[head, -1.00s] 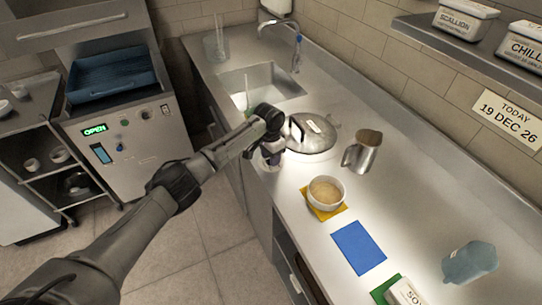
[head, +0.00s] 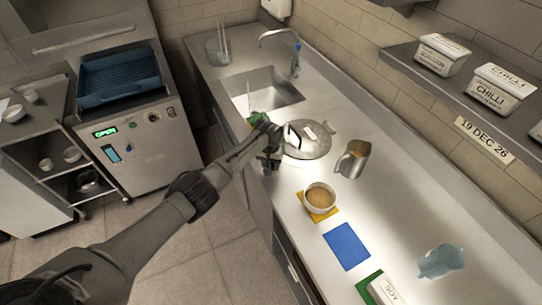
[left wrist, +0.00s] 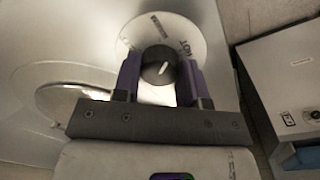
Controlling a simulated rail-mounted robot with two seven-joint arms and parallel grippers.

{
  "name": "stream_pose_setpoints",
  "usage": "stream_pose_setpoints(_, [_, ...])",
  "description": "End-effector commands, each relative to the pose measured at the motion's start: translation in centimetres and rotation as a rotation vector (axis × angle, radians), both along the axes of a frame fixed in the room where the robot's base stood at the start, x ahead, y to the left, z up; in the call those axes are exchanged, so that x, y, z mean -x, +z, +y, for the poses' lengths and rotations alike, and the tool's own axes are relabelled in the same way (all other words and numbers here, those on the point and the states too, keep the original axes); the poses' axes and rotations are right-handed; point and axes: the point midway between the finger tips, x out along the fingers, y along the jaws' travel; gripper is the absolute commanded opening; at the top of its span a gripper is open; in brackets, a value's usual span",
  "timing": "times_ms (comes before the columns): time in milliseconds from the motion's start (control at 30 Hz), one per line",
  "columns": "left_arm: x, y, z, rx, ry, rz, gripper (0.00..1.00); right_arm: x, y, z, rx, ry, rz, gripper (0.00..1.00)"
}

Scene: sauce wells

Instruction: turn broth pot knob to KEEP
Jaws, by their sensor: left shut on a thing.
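The broth pot (head: 308,141) is set into the counter, with a round metal lid. In the left wrist view its dark round knob (left wrist: 157,66) has a white pointer line and sits on a pale dial plate (left wrist: 203,38) with printed labels. One label reads HOT; the other print is too blurred to read. My left gripper (head: 269,164) is at the counter's front edge beside the pot. In the left wrist view the gripper (left wrist: 158,80) has its two purple-sided fingers shut on the knob from both sides. The right gripper is not in view.
A metal jug (head: 353,160) stands right of the pot. A filled bowl (head: 320,198) sits on a yellow mat, with a blue mat (head: 347,246) nearer. The sink (head: 262,92) lies behind the pot. A machine with a blue tray (head: 117,78) stands left.

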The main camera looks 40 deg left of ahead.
Motion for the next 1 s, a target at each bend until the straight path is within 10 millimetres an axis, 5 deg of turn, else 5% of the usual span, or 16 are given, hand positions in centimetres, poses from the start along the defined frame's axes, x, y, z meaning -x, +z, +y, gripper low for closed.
stream_pose_setpoints(400, [0.0, 0.4, -0.1, 0.003, 0.397, 0.001, 0.15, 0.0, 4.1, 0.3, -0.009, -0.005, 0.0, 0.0])
stream_pose_setpoints(1000, [0.0, 0.2, -0.1, 0.0, 0.964, -0.002, 0.15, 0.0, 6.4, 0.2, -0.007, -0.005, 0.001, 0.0])
